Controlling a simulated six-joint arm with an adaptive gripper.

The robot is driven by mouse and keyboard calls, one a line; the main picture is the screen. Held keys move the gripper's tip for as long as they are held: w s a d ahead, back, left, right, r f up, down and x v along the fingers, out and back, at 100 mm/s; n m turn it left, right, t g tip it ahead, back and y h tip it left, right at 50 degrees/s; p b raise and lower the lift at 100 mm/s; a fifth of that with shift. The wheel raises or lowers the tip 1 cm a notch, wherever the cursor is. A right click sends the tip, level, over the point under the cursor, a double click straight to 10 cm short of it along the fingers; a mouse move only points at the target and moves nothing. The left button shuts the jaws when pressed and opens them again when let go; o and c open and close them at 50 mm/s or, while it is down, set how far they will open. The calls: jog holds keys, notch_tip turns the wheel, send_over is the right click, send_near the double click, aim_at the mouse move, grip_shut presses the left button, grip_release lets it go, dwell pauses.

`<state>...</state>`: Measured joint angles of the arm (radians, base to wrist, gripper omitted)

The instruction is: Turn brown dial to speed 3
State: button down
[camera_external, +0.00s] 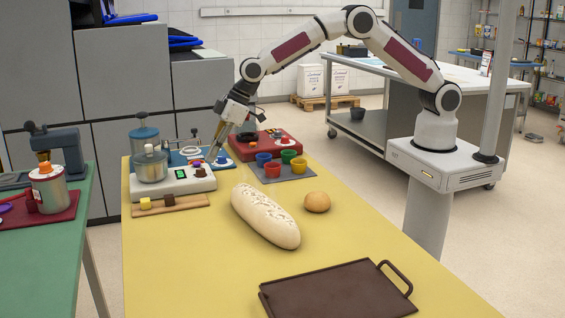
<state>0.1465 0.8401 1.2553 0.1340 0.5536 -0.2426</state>
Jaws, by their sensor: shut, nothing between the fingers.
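A small brown dial (200,173) is on the front right of a white mixer base (174,188), beside a lit green display (180,175). A metal pot with a lid (151,166) stands on the left of that base. My gripper (212,159) is shut and empty, pointing down just above and behind the right end of the white base. Its tips are close to the brown dial, but I cannot tell whether they touch anything. The dial's pointer and speed marks are too small to read.
Coloured cups (272,169) stand right of the gripper. A wooden board (168,207), a long loaf (265,215), a bun (317,202) and a dark tray (338,292) lie on the yellow table (190,270).

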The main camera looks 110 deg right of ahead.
jog(key=shift+f, duration=1.25)
jog(key=shift+w+a, duration=0.1)
jog(key=shift+w, duration=0.2)
jog(key=shift+a, duration=0.85)
dwell(0.8)
jog(key=shift+s, duration=0.15)
dwell(0.3)
jog(key=shift+s, duration=0.3)
jog(key=shift+r, duration=0.15)
jog(key=shift+r, duration=2.9)
